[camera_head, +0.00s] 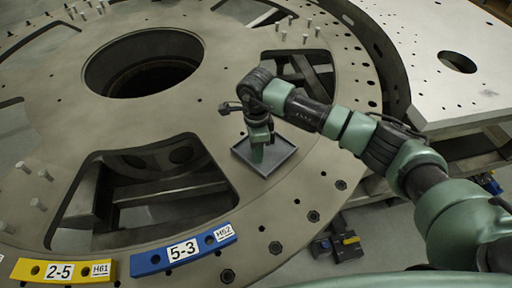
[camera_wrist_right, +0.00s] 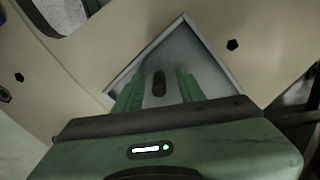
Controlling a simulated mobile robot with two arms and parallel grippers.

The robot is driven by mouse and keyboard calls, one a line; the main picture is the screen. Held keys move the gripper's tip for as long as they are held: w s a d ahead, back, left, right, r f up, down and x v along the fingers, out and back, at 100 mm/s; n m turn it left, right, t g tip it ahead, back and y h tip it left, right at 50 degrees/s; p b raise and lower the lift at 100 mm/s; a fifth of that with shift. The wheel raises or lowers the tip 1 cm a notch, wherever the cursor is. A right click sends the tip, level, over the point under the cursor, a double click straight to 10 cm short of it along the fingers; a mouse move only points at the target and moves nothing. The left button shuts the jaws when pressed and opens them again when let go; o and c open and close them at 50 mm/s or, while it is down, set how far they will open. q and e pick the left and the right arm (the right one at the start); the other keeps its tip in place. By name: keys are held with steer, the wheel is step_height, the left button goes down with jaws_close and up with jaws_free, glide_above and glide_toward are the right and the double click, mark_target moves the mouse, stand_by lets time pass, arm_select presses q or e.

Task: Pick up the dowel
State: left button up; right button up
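A small dark dowel (camera_wrist_right: 159,83) shows in the right wrist view, on the grey floor of a shallow square tray (camera_wrist_right: 211,45). My right gripper (camera_wrist_right: 158,86) is open, with one green finger to each side of the dowel and a gap on both sides. In the head view the tray (camera_head: 285,153) lies on the turret plate (camera_head: 215,108), and my right gripper (camera_head: 257,158) points down over it. The dowel is hidden behind the gripper there. My left gripper is not in view.
Large openings (camera_head: 145,62) are cut through the turret plate. Several upright pins (camera_head: 284,36) stand on it at the back. A yellow 2-5 label block (camera_head: 62,270) and a blue 5-3 label block (camera_head: 183,250) sit at the front edge. Bare plate surrounds the tray.

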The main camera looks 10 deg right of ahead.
jaws_close()
steer(key=shift+r, duration=0.1)
